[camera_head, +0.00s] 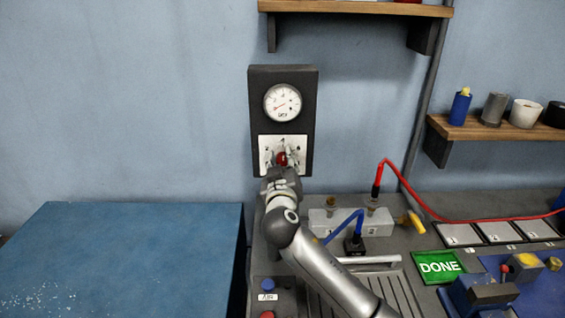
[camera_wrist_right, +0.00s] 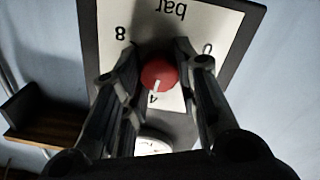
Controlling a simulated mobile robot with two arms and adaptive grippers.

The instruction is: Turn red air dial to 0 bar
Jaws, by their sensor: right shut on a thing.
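The red air dial (camera_head: 282,158) sits on a white scale plate (camera_head: 265,143) low on a dark wall panel. My right gripper (camera_head: 281,164) reaches up to it and covers part of the plate. In the right wrist view, which shows the plate upside down, the two fingers of the gripper (camera_wrist_right: 160,76) are shut on the red dial (camera_wrist_right: 159,72), one on each side. The dial's white mark points at or close to the 4. An 8 and the word bar also show on the plate (camera_wrist_right: 150,20). My left gripper is not in view.
A round gauge (camera_head: 282,102) with a red needle is above the dial. A grey block (camera_head: 322,222) with red and blue hoses stands to the right on the bench, near a green DONE plate (camera_head: 438,266). A blue tabletop (camera_head: 130,255) at left is mostly clear.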

